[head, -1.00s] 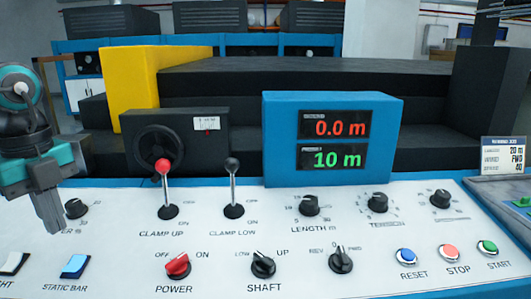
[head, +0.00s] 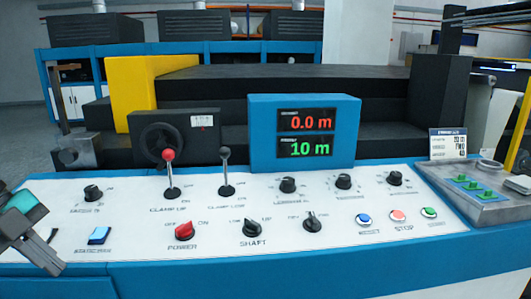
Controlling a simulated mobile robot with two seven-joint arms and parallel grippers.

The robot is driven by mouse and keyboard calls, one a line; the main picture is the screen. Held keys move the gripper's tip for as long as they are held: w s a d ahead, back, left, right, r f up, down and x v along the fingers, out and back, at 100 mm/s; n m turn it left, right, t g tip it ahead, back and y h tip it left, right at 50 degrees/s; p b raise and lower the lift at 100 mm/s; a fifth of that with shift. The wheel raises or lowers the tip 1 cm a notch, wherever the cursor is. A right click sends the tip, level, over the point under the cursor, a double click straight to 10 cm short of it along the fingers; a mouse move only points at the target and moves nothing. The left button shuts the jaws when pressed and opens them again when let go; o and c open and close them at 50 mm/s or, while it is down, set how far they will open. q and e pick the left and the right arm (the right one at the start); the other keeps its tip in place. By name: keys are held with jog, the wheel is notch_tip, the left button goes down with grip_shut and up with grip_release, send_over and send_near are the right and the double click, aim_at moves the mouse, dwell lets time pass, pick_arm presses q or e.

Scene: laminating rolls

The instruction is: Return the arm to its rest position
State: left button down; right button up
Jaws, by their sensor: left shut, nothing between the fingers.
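My left gripper (head: 46,258) is at the lower left edge of the head view, shut and empty. Its dark fingers angle down to the right, over the panel's left front corner, and its teal part (head: 22,203) sits at the frame edge. It looks apart from the nearest control, the blue static bar switch (head: 100,235). Most of the left arm is outside the frame. My right gripper is not in view.
The white control panel (head: 340,230) carries two clamp levers (head: 170,175), several knobs, a red power knob (head: 184,230) and push buttons (head: 397,215). A blue display box (head: 258,155) reads 0.0 m and 10 m. A grey pad (head: 440,180) with green buttons is at right.

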pick_arm(q)
notch_tip(320, 180, down, 15)
jog(key=s+d+n+t+h+p, duration=0.2)
jog(key=n+t+p, duration=0.1)
jog(key=n+t, duration=0.95)
jog(key=s+d+f+n+g+y+p, duration=0.2)
jog(key=s+d+f+n+y, duration=0.3)
jog(key=d+f, duration=0.6)
jog(key=s+d+n+g, duration=0.1)
jog(key=s+d+n, duration=0.1)
jog(key=s+d, duration=0.1)
jog(key=shift+f, duration=0.3)
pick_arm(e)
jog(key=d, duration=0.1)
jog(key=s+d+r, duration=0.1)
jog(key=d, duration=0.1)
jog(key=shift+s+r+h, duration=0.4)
pick_arm(q)
jog(key=shift+n, duration=0.25)
